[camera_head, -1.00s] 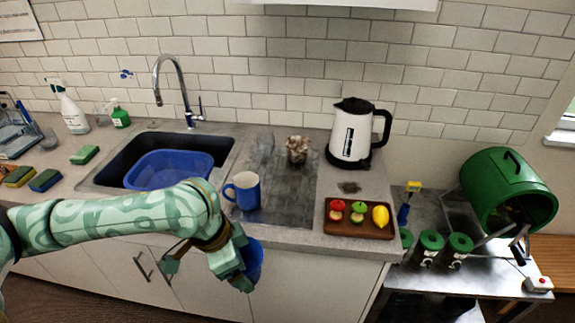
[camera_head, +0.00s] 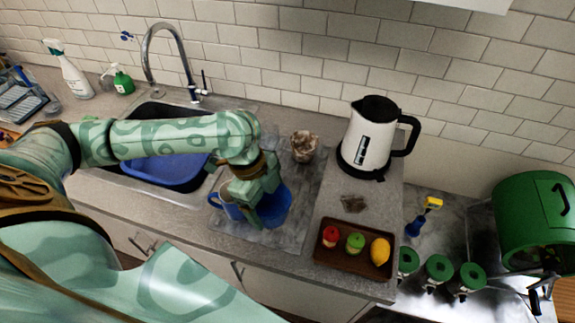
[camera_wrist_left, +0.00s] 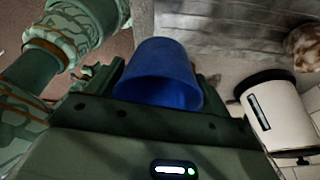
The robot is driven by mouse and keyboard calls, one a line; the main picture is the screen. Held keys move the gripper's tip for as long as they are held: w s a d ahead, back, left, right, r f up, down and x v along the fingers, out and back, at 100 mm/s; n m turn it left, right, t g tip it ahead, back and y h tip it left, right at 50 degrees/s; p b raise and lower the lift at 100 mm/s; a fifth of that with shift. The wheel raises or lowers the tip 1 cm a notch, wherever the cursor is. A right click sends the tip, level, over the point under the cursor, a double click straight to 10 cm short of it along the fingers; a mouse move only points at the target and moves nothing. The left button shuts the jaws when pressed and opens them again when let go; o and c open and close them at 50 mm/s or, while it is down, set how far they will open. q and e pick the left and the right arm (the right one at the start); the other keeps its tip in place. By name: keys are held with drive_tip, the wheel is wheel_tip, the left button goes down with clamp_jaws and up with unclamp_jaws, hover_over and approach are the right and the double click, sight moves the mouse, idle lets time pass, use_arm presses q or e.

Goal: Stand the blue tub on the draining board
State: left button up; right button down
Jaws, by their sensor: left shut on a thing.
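The blue tub (camera_head: 275,206) is in my left gripper (camera_head: 258,207), over the draining board (camera_head: 302,187), the grey slab right of the sink. My left gripper is shut on the tub and hides its left part. In the left wrist view the tub (camera_wrist_left: 160,72) sits between the fingers with its open mouth toward the camera. I cannot tell whether its base touches the board. My right gripper is not in view.
A sink with a blue basin (camera_head: 165,172) is further left.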

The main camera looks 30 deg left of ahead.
use_arm(q)
drive_tip(key=w+a+f+b, duration=0.1)
drive_tip(key=w+f, duration=0.2)
drive_tip(key=w, duration=0.1)
drive_tip(key=w+a+f+b, duration=0.1)
drive_tip(key=w+a+f, duration=0.1)
drive_tip(key=w+f, duration=0.1)
drive_tip(key=w+a+f+b, duration=0.1)
drive_tip(key=w+f, duration=0.2)
drive_tip(key=w, duration=0.2)
drive_tip(key=shift+w+a+b, duration=0.25)
drive_tip(key=shift+b, duration=0.1)
drive_tip(key=shift+w+f, duration=0.2)
drive_tip(key=shift+f, duration=0.1)
wheel_tip(320, 180, down, 3)
drive_tip(key=shift+a+f+b, duration=0.1)
drive_tip(key=shift+b, duration=0.45)
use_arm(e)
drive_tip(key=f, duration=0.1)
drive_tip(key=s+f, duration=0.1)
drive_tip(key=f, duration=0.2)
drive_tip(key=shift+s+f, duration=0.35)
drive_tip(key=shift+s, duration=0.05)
use_arm(q)
drive_tip(key=shift+f, duration=0.1)
drive_tip(key=o, duration=0.9)
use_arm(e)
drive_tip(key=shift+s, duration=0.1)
